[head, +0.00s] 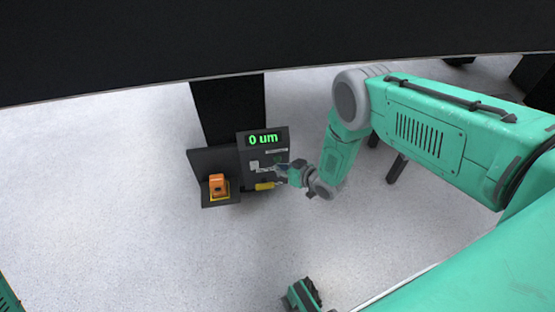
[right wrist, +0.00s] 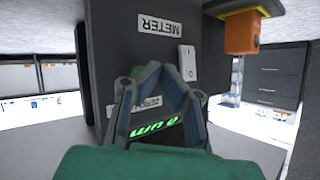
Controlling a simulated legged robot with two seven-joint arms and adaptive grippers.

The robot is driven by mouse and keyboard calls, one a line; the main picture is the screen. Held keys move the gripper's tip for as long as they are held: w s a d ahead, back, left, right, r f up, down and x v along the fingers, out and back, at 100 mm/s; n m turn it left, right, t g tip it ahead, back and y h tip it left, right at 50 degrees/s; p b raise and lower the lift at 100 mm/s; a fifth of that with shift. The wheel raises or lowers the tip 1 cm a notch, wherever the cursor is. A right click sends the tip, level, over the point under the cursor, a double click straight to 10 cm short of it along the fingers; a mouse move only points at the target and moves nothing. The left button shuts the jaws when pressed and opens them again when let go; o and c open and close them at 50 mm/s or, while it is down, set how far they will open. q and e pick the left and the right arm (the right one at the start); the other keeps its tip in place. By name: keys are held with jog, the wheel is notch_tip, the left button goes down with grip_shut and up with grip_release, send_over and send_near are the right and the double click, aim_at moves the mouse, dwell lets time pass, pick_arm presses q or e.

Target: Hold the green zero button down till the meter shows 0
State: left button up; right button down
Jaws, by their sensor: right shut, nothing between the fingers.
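The dark meter box (head: 245,148) shows green digits reading "0 um" on its display (head: 263,138). In the right wrist view the box is upside down, with its METER label (right wrist: 160,25), ZERO label (right wrist: 150,104) and part of the lit display (right wrist: 155,130). My right gripper (head: 278,169) is at the front of the box, below the display in the head view. Its fingers (right wrist: 160,75) are shut and empty, in front of the panel by the ZERO label. My left gripper is out of view.
A white rocker switch (right wrist: 187,62) sits on the panel near my right fingers. Left of the box, an orange block (head: 217,183) sits in a yellow holder on a dark stand (head: 205,160). A dark slab edge (head: 270,60) spans the top. Pale floor is clear at left.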

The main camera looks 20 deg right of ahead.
jog(key=shift+s, duration=0.1)
jog(key=s+p, duration=0.1)
jog(key=s, duration=0.1)
jog(key=s+a+p, duration=0.1)
jog(key=s, duration=0.1)
jog(key=shift+s+a, duration=0.15)
jog(key=shift+s, duration=0.2)
dwell(0.6)
